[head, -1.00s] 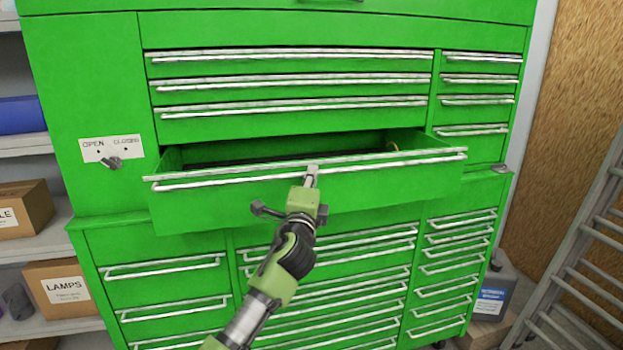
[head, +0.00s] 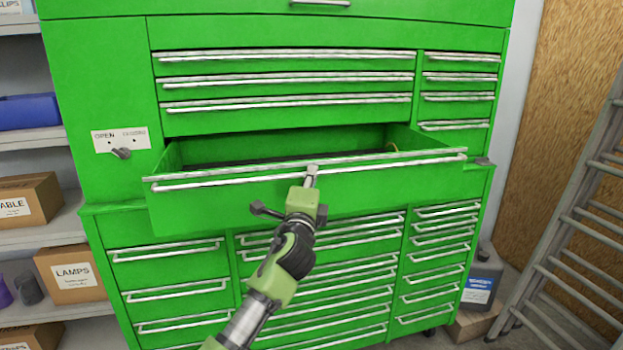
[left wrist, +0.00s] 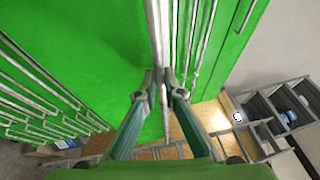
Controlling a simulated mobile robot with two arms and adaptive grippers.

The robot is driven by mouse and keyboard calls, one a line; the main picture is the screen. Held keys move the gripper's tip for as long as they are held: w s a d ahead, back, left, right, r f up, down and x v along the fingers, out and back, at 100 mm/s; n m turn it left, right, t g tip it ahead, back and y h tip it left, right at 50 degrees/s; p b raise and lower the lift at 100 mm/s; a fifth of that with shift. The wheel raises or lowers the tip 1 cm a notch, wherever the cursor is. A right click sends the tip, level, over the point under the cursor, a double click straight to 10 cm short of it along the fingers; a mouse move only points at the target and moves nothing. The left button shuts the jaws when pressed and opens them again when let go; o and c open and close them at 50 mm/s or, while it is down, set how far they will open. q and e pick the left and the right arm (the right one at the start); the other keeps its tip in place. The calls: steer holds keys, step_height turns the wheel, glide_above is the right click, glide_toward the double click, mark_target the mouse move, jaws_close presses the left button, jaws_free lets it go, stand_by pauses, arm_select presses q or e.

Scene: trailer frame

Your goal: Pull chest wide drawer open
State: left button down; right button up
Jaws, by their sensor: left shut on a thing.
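The wide drawer (head: 230,210) of the green tool chest (head: 105,60) stands partly open, pulled out toward me, with its inside showing behind the front. A long silver handle (head: 400,164) runs along its top front edge. My left gripper (head: 311,172) is shut on this handle near its middle. In the left wrist view the two fingers (left wrist: 164,90) close around the handle bar (left wrist: 155,30). The drawer's contents are mostly hidden by its front; a small tan thing shows at the back right. My right gripper is not in view.
Shut drawers lie above, below and to the right. A small latch under an OPEN label (head: 121,142) sits on the left panel. Shelves with boxes (head: 74,275) stand left.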

arm_select(q)
steer(key=c, duration=2.1)
jaws_free()
steer(key=shift+c, duration=0.2)
steer(key=v, duration=1.2)
steer(key=shift+w, duration=0.1)
